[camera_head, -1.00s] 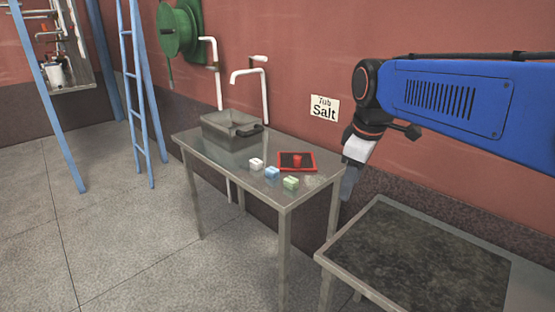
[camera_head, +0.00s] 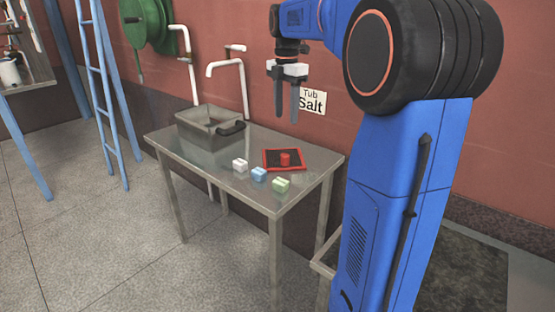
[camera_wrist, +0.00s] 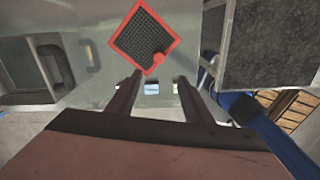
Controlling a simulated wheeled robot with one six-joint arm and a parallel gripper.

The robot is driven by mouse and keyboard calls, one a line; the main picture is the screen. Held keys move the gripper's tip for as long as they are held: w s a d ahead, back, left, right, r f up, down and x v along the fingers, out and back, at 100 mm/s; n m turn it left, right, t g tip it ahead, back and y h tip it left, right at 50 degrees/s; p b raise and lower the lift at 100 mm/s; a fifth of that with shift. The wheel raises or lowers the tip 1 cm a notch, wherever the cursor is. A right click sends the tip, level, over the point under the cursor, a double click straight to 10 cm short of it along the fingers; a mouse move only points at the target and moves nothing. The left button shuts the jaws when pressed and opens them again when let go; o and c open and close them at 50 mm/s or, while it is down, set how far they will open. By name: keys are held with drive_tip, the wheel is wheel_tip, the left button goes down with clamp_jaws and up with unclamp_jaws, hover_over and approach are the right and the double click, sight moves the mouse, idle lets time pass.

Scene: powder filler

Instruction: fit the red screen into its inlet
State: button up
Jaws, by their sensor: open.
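The red screen (camera_head: 270,160) lies flat on the metal table (camera_head: 190,160), near its right back corner. It is a square red frame with dark mesh and a red knob. In the wrist view the screen (camera_wrist: 141,38) shows just beyond the fingertips, with the knob toward its lower right corner. My gripper (camera_head: 287,116) hangs above the table with its fingers pointing down, open and empty, well above the screen. It also shows in the wrist view (camera_wrist: 160,77). I cannot make out the screen's inlet in these views.
A grey metal tub (camera_head: 205,135) with a dark handle stands at the table's left back. White (camera_head: 240,165), blue (camera_head: 258,174) and green (camera_head: 281,185) small blocks sit along the front edge. A "Tub Salt" sign (camera_head: 312,101) hangs on the wall behind.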

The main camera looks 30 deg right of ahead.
hover_over(285, 155)
drive_tip(key=f, duration=1)
drive_tip(key=shift+s+f, duration=0.2)
drive_tip(key=shift+f, duration=0.2)
drive_tip(key=shift+w+d+f, duration=0.1)
drive_tip(key=shift+w+f, duration=0.05)
drive_tip(key=shift+f, duration=1.3)
drive_tip(key=shift+w+f, duration=0.1)
drive_tip(key=shift+f, duration=1.3)
clamp_jaws()
